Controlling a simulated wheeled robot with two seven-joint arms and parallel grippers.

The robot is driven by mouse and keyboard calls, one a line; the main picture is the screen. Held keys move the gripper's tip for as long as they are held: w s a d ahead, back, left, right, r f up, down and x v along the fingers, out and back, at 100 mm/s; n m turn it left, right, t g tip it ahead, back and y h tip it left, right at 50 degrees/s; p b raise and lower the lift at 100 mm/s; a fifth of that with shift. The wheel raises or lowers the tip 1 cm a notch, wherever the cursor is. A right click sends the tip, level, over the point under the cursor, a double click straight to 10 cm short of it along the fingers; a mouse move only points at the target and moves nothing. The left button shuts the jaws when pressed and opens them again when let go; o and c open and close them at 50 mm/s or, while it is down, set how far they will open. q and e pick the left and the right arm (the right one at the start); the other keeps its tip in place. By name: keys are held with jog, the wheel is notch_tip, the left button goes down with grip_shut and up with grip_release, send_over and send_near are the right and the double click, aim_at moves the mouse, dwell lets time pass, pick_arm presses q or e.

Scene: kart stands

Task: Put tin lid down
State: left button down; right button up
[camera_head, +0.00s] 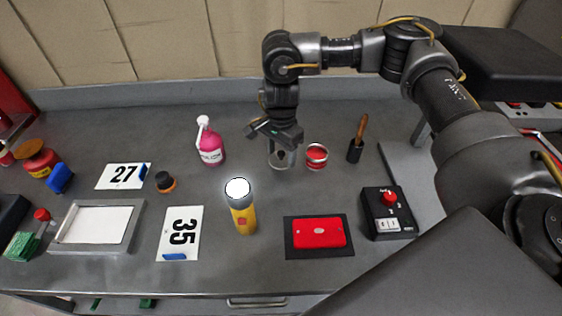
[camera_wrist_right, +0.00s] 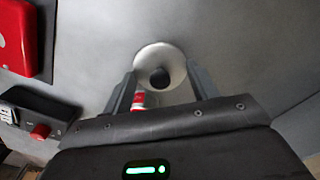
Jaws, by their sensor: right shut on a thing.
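My right gripper (camera_head: 282,153) hangs over the middle of the bench and is shut on a round silvery piece, seemingly the tin lid (camera_wrist_right: 177,60). In the right wrist view it lies between the two fingers, with a pale rim and a dark centre. In the head view the lid is small and partly hidden by the fingers; whether it touches the bench cannot be told. A small red tin (camera_head: 317,158) stands just right of the gripper. Part of it shows by one finger in the right wrist view (camera_wrist_right: 138,99). My left gripper is not in view.
A pink bottle (camera_head: 211,147) stands left, and a brush in a black holder (camera_head: 355,152) right. In front are a lit yellow torch (camera_head: 243,221), a red box on a black mat (camera_head: 319,232) and a black control box (camera_head: 388,214). Bare bench lies between torch and gripper.

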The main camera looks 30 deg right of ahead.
aim_at(282, 162)
jog(key=f, duration=0.1)
jog(key=s+f, duration=0.1)
jog(key=f, duration=0.1)
jog(key=shift+a, duration=0.2)
grip_shut()
jog(key=shift+f, duration=0.45)
jog(key=shift+w+d+f, duration=0.15)
jog(key=shift+w+f, duration=0.1)
jog(key=o, duration=1)
grip_release()
jog(key=shift+w, duration=0.1)
jog(key=shift+r, duration=0.1)
jog(key=shift+w+r, duration=0.1)
jog(key=shift+r, duration=0.2)
notch_tip(282, 162, up, 12)
jog(key=shift+f+b, duration=0.25)
jog(key=shift+b, duration=0.25)
